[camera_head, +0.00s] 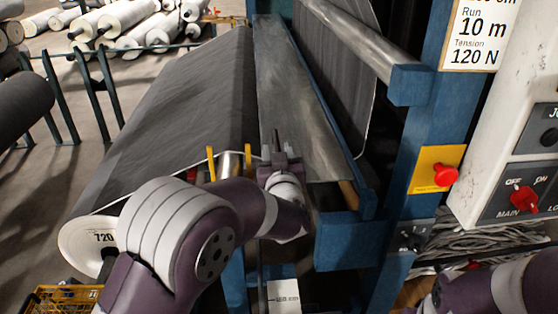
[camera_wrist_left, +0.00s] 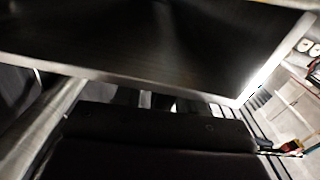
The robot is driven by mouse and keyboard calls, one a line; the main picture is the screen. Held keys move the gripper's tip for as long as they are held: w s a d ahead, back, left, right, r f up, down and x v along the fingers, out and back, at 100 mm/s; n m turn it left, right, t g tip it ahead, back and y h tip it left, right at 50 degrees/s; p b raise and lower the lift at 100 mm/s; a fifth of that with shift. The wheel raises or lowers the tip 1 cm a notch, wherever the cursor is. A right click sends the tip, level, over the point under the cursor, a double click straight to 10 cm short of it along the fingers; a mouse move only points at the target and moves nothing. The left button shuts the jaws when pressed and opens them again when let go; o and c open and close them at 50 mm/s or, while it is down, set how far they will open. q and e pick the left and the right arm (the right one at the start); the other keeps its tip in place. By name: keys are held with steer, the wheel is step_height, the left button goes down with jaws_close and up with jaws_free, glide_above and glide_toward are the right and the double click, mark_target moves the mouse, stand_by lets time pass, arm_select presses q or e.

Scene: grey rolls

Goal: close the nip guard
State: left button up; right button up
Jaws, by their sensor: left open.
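A long grey metal panel (camera_head: 290,85), which looks like the nip guard, runs away from me along the blue machine frame. It slopes beside the dark web of the roll; I cannot tell its exact angle. My left gripper (camera_head: 278,145) is open at the panel's near end, pointing away from me. I cannot tell whether it touches the panel. In the left wrist view a dark panel with a pale edge (camera_wrist_left: 150,77) crosses close in front; I cannot tell if it is the guard. My right arm shows at the lower right, its gripper out of view.
A large dark grey roll (camera_head: 180,110) with a white end marked 720 lies left of the panel. Blue frame posts (camera_head: 405,165) with a red button (camera_head: 446,175) stand right, near a control box (camera_head: 525,150). Racked rolls fill the back left, with open floor between.

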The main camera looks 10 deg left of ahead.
arm_select(q)
steer(key=v, duration=1.2)
steer(key=shift+b, duration=0.45)
steer(key=shift+s, duration=0.1)
steer(key=s+a+f+m+g+h+p, duration=0.2)
steer(key=s+f+m+g+h+p, duration=0.3)
steer(key=f+g, duration=0.3)
steer(key=s+a+f+g, duration=0.2)
steer(key=s+a+g, duration=0.1)
steer(key=s, duration=0.3)
steer(key=s+a+f+g+p, duration=0.1)
steer(key=s+a+f+g, duration=0.1)
steer(key=s+g, duration=0.3)
steer(key=shift+s+a+n+p, duration=0.3)
steer(key=shift+s+a+n, duration=0.1)
steer(key=shift+s+a, duration=0.4)
steer(key=shift+w+f, duration=0.1)
steer(key=shift+f, duration=0.05)
